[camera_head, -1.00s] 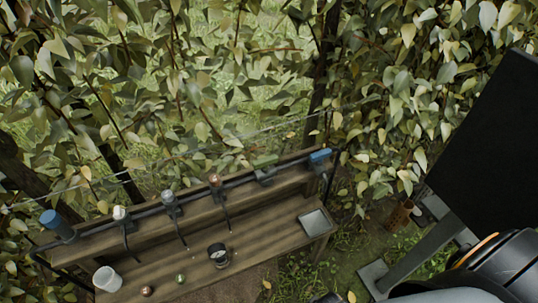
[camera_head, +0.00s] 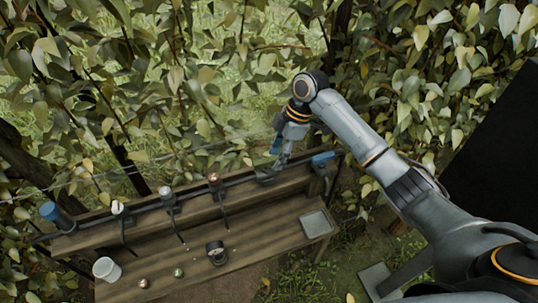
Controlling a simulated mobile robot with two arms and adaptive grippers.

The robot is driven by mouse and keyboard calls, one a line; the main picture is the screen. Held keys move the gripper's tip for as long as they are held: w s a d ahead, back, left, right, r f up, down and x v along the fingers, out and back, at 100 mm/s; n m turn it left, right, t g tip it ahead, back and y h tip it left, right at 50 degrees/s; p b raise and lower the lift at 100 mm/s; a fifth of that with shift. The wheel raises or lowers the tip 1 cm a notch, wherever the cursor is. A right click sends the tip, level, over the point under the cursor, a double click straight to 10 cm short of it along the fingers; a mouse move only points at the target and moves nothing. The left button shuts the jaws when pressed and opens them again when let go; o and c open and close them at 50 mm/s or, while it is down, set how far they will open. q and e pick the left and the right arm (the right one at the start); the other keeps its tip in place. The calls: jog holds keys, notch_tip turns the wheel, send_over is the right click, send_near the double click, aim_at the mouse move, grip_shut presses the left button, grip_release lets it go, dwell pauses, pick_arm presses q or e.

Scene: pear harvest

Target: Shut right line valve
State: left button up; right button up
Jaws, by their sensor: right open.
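The right line valve, with a blue handle (camera_head: 323,158), sits at the right end of the black pipe along the back of the wooden bench. A similar blue-handled valve (camera_head: 50,211) is at the pipe's left end. My right arm reaches in from the right, over the bench's right end. My right gripper (camera_head: 281,158) points down just left of the right blue handle, apart from it. It is open, and nothing shows between its fingers. It is small and partly blends with the pipe fittings behind it. My left gripper is out of view.
Several fittings with short drop tubes line the pipe (camera_head: 150,204). On the bench (camera_head: 190,258) are a white cup (camera_head: 106,269), a round gauge (camera_head: 216,252), two small balls and a grey tray (camera_head: 316,224). Leafy branches crowd behind. A dark panel (camera_head: 500,150) stands at right.

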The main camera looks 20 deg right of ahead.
aim_at(266, 160)
jog(key=w+d+r+n, duration=0.2)
jog(key=w+d+r, duration=0.2)
jog(key=r, duration=0.4)
jog(key=shift+y, duration=0.3)
jog(key=x, duration=0.4)
jog(key=p+x, duration=0.1)
jog(key=x, duration=0.8)
jog(key=shift+s+a+f, duration=0.15)
jog(key=shift+a+f, duration=0.1)
jog(key=shift+a, duration=0.15)
grip_shut()
